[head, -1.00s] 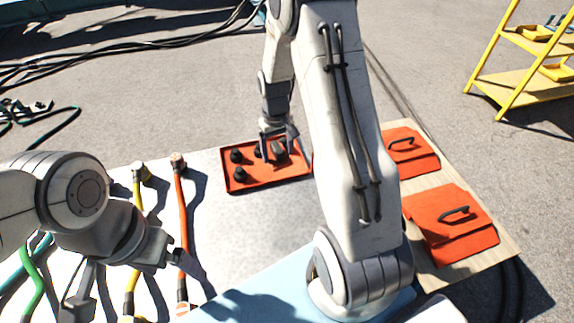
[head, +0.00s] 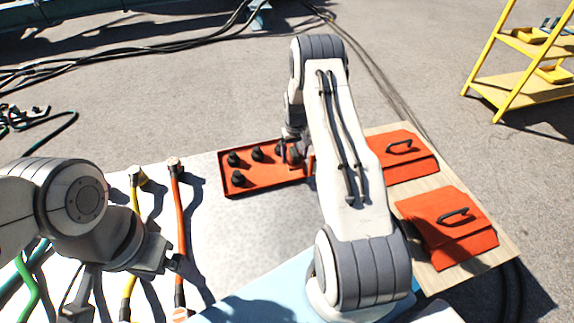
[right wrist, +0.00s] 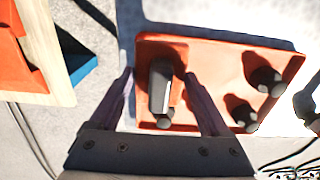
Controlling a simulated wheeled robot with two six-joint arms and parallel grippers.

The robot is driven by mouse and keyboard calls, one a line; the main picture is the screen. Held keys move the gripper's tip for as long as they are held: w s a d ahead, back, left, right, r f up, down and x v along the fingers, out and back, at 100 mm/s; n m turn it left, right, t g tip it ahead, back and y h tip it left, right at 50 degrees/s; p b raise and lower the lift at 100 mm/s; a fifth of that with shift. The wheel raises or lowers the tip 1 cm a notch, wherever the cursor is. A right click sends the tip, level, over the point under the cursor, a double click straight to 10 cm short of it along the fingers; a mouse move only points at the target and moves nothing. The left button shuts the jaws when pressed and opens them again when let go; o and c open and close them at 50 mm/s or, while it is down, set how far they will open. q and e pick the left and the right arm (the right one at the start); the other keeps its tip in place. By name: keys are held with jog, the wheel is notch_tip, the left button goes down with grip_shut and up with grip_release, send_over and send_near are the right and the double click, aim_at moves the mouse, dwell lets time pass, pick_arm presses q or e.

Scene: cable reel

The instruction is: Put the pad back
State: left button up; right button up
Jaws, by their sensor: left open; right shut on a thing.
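The pad looks to be a grey block with a dark top (right wrist: 160,88), between the fingers of my right gripper (right wrist: 158,76) in the right wrist view. My right gripper is shut on it; the finger contact is hard to make out. It is over the right part of the orange-red tray (head: 265,182), whose floor shows beside the block in the right wrist view (right wrist: 212,68). In the head view my right gripper (head: 297,158) is partly hidden by my right arm. My left gripper (head: 172,258) is open and empty at the left, above the cables.
Several black knobs (head: 238,178) stand in the tray. Two orange-red cases with black handles (head: 440,222) lie on a wooden board (head: 485,262) at the right. Yellow (head: 130,285) and orange cables (head: 180,230) lie left. A yellow shelf (head: 520,95) stands back right. The grey tabletop (head: 235,225) is clear mid-table.

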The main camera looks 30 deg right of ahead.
aim_at(287, 170)
jog(key=shift+w+a+f, duration=0.45)
jog(key=shift+w, duration=0.15)
jog(key=shift+w+a+f, duration=0.4)
jog(key=shift+w+f, duration=0.05)
jog(key=shift+w, duration=0.15)
jog(key=shift+f+b, duration=0.35)
jog(key=shift+f, duration=1.6)
jog(key=shift+f, duration=0.15)
jog(key=o, duration=1)
jog(key=shift+r, duration=0.55)
notch_tip(287, 170, up, 11)
jog(key=shift+r+p, duration=0.15)
jog(key=shift+p, duration=0.6)
